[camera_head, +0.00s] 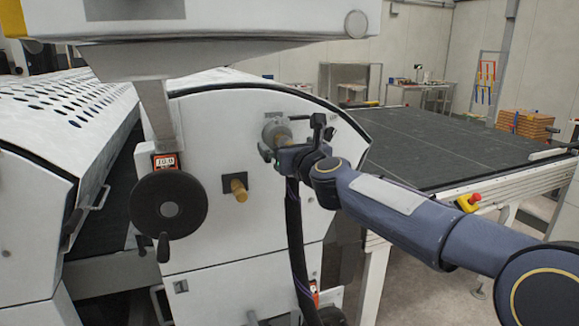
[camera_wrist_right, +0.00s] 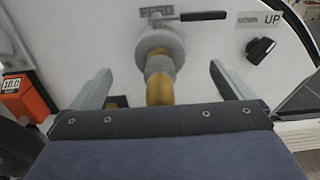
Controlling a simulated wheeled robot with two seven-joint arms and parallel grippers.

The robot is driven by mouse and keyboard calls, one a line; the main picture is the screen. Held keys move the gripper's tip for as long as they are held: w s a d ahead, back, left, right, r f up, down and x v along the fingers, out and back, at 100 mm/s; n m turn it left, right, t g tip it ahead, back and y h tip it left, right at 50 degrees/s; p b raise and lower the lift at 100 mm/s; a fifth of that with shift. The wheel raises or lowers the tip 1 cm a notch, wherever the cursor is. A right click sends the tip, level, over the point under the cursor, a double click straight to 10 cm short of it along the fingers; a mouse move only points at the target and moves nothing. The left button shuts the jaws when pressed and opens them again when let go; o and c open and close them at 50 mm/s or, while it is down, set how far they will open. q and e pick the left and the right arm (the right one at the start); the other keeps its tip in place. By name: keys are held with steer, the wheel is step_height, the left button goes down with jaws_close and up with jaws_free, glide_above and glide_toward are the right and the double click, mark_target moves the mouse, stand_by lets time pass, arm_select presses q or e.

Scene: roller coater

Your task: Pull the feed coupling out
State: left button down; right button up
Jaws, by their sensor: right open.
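The feed coupling (camera_head: 275,131) is a grey round fitting with a brass end on the white machine panel. In the right wrist view the coupling (camera_wrist_right: 160,50) is at the middle, its brass part pointing toward me, under a partly covered label. My right gripper (camera_head: 281,152) is at the coupling in the head view and partly hides it. In the wrist view the right gripper (camera_wrist_right: 161,82) is open, with one finger to each side of the brass part and a clear gap on both sides. My left gripper is not in view.
A second brass fitting (camera_head: 239,188) and a black handwheel (camera_head: 168,208) are to the left on the panel. A black knob (camera_wrist_right: 261,49) is at the right. A conveyor (camera_head: 440,147) stands behind my right arm.

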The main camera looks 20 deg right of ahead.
stand_by(0.4)
jaws_close()
stand_by(0.5)
steer(key=s, duration=0.6)
steer(key=shift+a, duration=0.15)
stand_by(0.9)
steer(key=shift+s, duration=0.1)
steer(key=shift+s+a, duration=0.1)
steer(key=shift+s, duration=1.35)
